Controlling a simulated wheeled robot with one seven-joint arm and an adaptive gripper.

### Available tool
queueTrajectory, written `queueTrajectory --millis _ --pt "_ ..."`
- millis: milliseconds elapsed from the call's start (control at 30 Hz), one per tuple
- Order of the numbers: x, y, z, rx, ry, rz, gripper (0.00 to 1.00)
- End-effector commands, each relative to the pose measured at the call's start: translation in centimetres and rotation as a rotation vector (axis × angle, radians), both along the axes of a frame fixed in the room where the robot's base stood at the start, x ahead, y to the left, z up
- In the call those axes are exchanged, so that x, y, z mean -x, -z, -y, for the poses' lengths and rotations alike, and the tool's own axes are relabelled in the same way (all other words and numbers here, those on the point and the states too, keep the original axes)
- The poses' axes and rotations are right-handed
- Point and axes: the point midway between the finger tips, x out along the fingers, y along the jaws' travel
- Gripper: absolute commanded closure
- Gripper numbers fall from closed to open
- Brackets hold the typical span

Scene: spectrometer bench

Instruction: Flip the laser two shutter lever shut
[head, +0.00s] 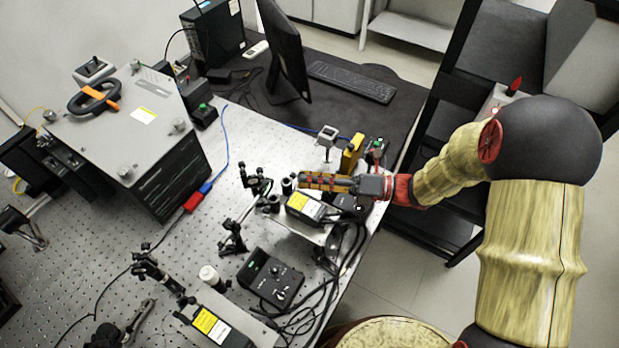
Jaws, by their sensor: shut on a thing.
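My gripper (304,180) reaches in from the right above the bench. Its orange-and-black fingers are closed together and point left. The fingertips are at the front end of a black laser box (304,208) with a yellow and white label, on a light plate. The shutter lever is too small and too covered by the fingers to make out, so its position cannot be told. A second black laser box (212,326) with a similar label lies at the lower edge. No readable number tells which is laser two.
A black control box (271,278) and loose cables lie between the lasers. Black optic mounts (232,238) stand left of my gripper. A yellow block (351,153) and a small grey-topped post (327,138) stand behind it. A big grey instrument (135,130) fills the left.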

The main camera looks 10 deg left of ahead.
Motion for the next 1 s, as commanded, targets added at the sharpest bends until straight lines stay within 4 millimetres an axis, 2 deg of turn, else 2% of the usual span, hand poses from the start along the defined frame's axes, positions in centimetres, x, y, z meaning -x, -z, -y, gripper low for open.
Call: queueTrajectory --millis 467,1000 --pt "0.2 -0.8 -0.1 0.041 0.000 0.094 1.00" --pt "1.8 -2.6 -0.7 0.222 -0.002 0.537 1.00"
